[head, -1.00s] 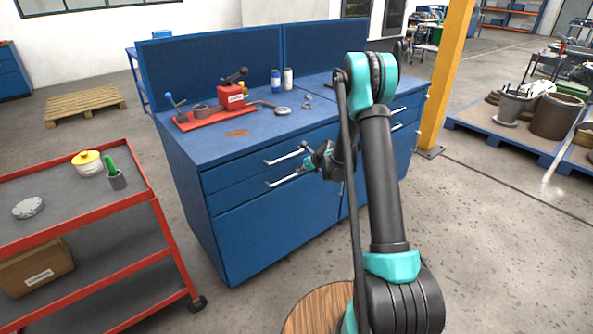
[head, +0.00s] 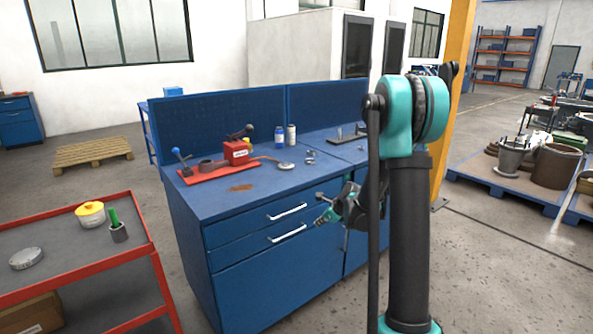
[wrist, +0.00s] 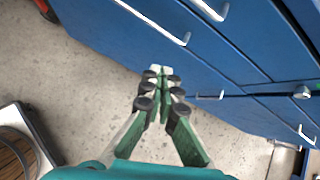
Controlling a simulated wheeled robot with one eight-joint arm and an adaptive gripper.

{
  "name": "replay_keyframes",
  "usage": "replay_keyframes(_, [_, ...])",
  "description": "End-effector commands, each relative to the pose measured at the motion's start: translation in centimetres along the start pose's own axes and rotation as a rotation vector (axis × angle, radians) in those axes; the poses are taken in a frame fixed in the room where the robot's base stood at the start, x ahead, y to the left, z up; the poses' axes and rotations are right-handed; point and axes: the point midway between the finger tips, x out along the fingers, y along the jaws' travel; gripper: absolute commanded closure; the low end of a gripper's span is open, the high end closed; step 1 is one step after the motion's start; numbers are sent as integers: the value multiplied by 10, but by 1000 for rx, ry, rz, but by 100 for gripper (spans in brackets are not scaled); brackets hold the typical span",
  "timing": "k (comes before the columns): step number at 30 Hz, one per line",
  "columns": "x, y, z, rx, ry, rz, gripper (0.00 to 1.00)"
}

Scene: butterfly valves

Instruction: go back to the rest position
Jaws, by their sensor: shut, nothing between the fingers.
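My gripper (head: 322,207) is in front of the blue workbench's drawers in the head view, small and partly hidden by my own arm. In the wrist view my gripper (wrist: 160,72) shows its green fingers converging, with the tips together and nothing between them. Beyond the tips are the grey floor and the blue drawer fronts. The fingers appear apart from the drawer handles.
The blue workbench (head: 240,205) carries a red plate (head: 215,174) with a red valve block (head: 236,152) and blue-knobbed lever. A red cart (head: 60,240) stands at left. A wooden pallet (head: 92,154) lies behind. Open floor (head: 500,270) lies at right.

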Motion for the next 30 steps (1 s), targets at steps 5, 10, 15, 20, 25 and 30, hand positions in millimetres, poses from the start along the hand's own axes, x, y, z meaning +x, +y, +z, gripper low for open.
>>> replay_keyframes(5, [-58, 38, -16, -406, 79, 19, 100])
replay_keyframes(10, [-105, 76, -39, -793, 151, 62, 100])
replay_keyframes(15, [-148, 116, -68, -1175, 213, 133, 100])
replay_keyframes(20, [-183, 155, -102, -1529, 261, 225, 100])
replay_keyframes(25, [-211, 193, -140, -1870, 291, 341, 100])
replay_keyframes(30, [-227, 216, -166, -2094, 300, 433, 100])
